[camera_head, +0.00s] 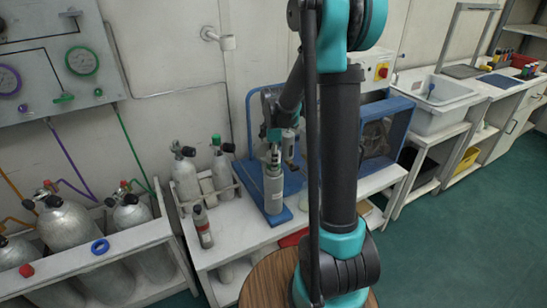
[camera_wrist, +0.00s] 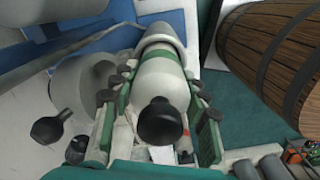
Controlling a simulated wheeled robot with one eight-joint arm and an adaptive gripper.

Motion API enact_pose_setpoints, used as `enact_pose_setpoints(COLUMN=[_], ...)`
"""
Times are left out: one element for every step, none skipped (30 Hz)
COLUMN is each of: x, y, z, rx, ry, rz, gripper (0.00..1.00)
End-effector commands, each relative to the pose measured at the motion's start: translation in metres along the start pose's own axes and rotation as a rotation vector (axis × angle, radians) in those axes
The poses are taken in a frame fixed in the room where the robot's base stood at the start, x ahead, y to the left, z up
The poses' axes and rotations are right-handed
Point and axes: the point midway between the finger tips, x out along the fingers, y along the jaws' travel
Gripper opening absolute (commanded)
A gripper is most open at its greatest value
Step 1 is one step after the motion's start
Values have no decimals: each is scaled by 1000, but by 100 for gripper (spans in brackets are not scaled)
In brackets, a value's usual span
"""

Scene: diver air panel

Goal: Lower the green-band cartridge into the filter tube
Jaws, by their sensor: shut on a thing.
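The green-band cartridge (camera_wrist: 160,82) is pale, with a green band near its far end and a black knob facing the wrist camera. My gripper (camera_wrist: 160,78) is shut on it, one finger on each side. In the head view my gripper (camera_head: 276,140) is above the grey filter tube (camera_head: 273,188), which stands upright at the blue stand (camera_head: 256,135). The cartridge is mostly hidden there by my gripper. In the wrist view a grey rounded rim (camera_wrist: 160,31) shows just beyond the green band. I cannot tell whether the cartridge's lower end is inside the tube.
Two valved bottles (camera_head: 185,172) stand in a white rack left of the tube. A small grey cylinder (camera_head: 203,226) stands in front of them. A blue-framed box (camera_head: 385,135) is to the right.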

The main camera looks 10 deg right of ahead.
Motion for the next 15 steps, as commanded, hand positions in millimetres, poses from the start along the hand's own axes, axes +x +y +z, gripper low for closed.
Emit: enact_pose_setpoints(x=[3, 4, 6, 7, 8, 10, 11, 13, 15, 16, 17, 19, 20, 22, 24], y=[0, 0, 0, 0, 0, 0, 0, 0, 0, 0, 0, 0, 0, 0, 0], z=[0, 0, 0, 0, 0, 0, 0, 0, 0, 0, 0, 0, 0, 0, 0], rx=[0, 0, 0, 0, 0, 0, 0, 0, 0, 0, 0, 0, 0, 0, 0], ry=[0, 0, 0, 0, 0, 0, 0, 0, 0, 0, 0, 0, 0, 0, 0], rz=[0, 0, 0, 0, 0, 0, 0, 0, 0, 0, 0, 0, 0, 0, 0], gripper=[0, 0, 0, 0, 0, 0, 0, 0, 0, 0, 0, 0, 0, 0, 0])
